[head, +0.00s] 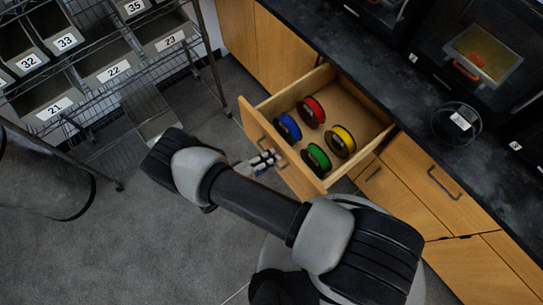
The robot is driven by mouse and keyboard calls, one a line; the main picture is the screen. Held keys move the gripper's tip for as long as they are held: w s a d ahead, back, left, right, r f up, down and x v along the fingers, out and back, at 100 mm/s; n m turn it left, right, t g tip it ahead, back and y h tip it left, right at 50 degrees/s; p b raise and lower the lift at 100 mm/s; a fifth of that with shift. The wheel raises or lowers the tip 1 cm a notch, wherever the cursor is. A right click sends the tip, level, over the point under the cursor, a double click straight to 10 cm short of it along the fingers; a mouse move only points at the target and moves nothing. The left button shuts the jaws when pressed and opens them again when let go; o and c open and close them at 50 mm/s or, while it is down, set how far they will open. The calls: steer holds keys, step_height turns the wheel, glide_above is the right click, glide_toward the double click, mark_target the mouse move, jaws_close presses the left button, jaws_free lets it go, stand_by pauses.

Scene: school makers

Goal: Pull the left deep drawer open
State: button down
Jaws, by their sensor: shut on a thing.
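The left deep drawer (357,102) stands pulled out from the wooden cabinet, and its inside is in plain view. In it lie several filament spools: a red one (311,112), a blue one (287,127), a yellow one (341,141) and a green one (316,159). My gripper (266,160) is at the outer side of the drawer front (300,172), shut on the drawer's handle.
A wire rack (112,75) with numbered bins stands at the upper left. A dark cylindrical bin (40,178) is at the left edge. The black counter (395,85) carries printers and a round clear dish (457,123). Grey floor (120,240) is open at the lower left.

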steer(key=shift+w+a+r, duration=0.1)
steer(key=shift+r, duration=0.05)
steer(key=c, duration=2)
jaws_free()
steer(key=v, duration=1.2)
